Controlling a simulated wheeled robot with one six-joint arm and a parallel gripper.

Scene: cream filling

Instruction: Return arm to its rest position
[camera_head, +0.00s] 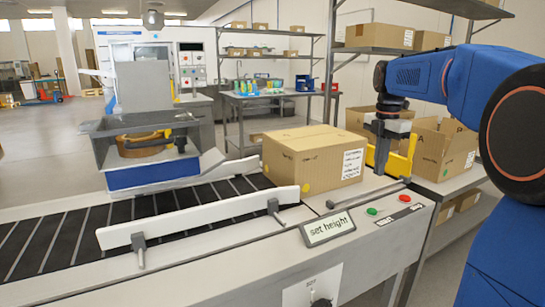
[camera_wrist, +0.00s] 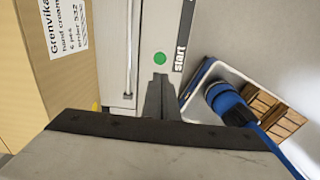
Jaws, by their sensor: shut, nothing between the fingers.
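My gripper (camera_head: 380,168) hangs from my blue arm at the right, pointing down beside the right end of a closed cardboard box (camera_head: 312,160). In the wrist view its dark fingers (camera_wrist: 159,82) are together with nothing between them. The green start button (camera_wrist: 159,58) shows just beyond the fingertips in that view. The box's labelled side (camera_wrist: 58,25) stands at the left there. I cannot tell whether the gripper touches anything.
The box stands at the end of the conveyor (camera_head: 60,235), near white guide rails (camera_head: 200,218) and yellow upright parts (camera_head: 408,155). A "set height" display (camera_head: 328,229) and a red button (camera_head: 405,198) are in front. Open cartons (camera_head: 440,150) stand on a rack at the right.

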